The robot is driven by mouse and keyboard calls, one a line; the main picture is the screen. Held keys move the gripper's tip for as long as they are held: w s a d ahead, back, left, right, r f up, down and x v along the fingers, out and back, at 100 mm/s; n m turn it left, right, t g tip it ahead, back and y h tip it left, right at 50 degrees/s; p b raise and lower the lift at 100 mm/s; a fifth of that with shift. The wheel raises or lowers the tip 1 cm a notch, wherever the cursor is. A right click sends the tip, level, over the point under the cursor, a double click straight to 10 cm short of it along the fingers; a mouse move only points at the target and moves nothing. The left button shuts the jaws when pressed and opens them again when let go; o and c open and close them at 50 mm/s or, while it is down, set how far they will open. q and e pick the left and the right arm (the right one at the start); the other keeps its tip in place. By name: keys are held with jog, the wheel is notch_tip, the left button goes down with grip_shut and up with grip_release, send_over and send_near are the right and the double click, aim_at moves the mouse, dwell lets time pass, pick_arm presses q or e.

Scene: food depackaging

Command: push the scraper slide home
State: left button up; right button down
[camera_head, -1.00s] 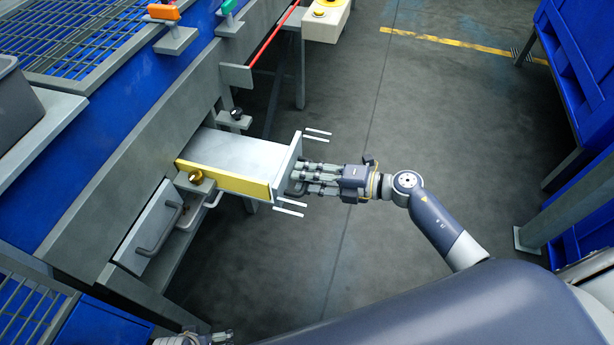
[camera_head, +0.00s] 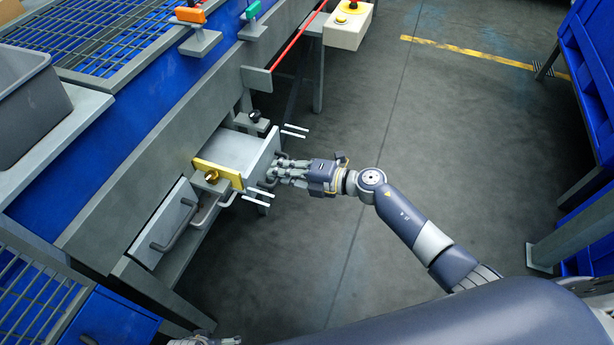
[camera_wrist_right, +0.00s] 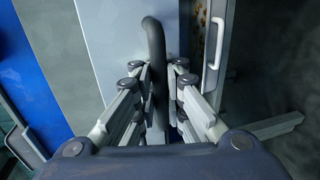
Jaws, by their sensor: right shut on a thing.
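The scraper slide (camera_head: 240,150) is a grey box with a yellow side, sticking partly out of the machine's side. Its upright front plate (camera_head: 264,157) faces my right arm. My right gripper (camera_head: 281,172) is at the front plate, shut on the slide's dark bar handle. In the right wrist view the handle (camera_wrist_right: 154,45) runs between the fingers (camera_wrist_right: 159,90). A bit of my left gripper (camera_head: 212,340) shows at the bottom edge, too cut off to read.
A brass knob (camera_head: 212,177) and a black knob (camera_head: 255,115) flank the slide. A grey panel with a handle (camera_head: 167,225) is beside it at lower left. The floor right of the slide is clear.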

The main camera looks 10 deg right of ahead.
send_near(232, 156)
jog(key=shift+w+a+f, duration=0.4)
jog(key=shift+a+f, duration=0.35)
jog(key=shift+f, duration=0.1)
jog(key=x, duration=0.2)
jog(key=b+x, duration=0.1)
jog(key=x, duration=0.1)
jog(key=r+x, duration=0.1)
jog(key=x, duration=0.1)
jog(key=shift+w+a+b, duration=0.1)
jog(key=shift+b, duration=0.25)
jog(key=shift+w+a+r, duration=0.1)
jog(key=shift+w+a, duration=0.25)
jog(key=shift+a, duration=0.15)
pick_arm(q)
notch_tip(232, 156, up, 6)
jog(key=w, duration=0.2)
jog(key=shift+w+d, duration=0.15)
jog(key=shift+f, duration=0.1)
pick_arm(e)
jog(key=c, duration=1.7)
grip_release()
